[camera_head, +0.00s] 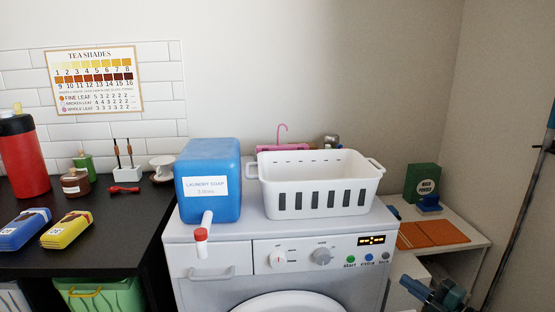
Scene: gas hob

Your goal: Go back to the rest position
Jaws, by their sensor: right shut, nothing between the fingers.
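My left gripper is not in view. The task names no other object.
A washing machine (210,259) bears a blue laundry soap container (210,160) and a white basket (325,170). A black counter (110,225) with several small items stands left. A low shelf (462,250) with orange cloths (440,233) and a green box (422,182) is right.

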